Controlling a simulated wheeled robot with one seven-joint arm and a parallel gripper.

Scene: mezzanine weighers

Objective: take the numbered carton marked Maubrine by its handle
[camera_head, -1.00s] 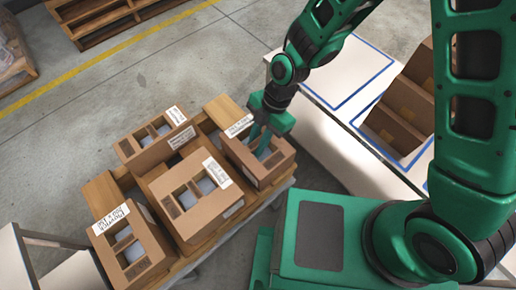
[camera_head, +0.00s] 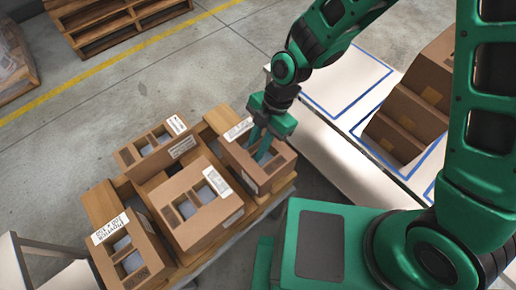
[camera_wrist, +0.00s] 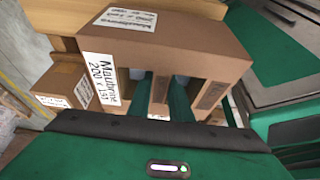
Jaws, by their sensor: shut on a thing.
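The Maubrine carton (camera_wrist: 160,45) is brown cardboard with a white label reading "Maubrine" and a number line below. It fills the upper middle of the wrist view. In the head view it is the rightmost carton (camera_head: 274,178) of the group. My gripper (camera_head: 262,148) points down into its open top. In the wrist view my gripper's green fingers (camera_wrist: 160,98) are either side of a narrow cardboard strip, the handle, and are shut on it. The fingertips are hidden inside. I cannot tell whether the carton is clear of its support.
Other labelled cartons stand close by: a middle one (camera_head: 205,225), a back one (camera_head: 140,155) and a left one (camera_head: 130,265). A white table (camera_head: 330,150) with blue outlines holds brown boxes (camera_head: 405,120) at right. Pallets (camera_head: 120,25) lie on the floor beyond the yellow line.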

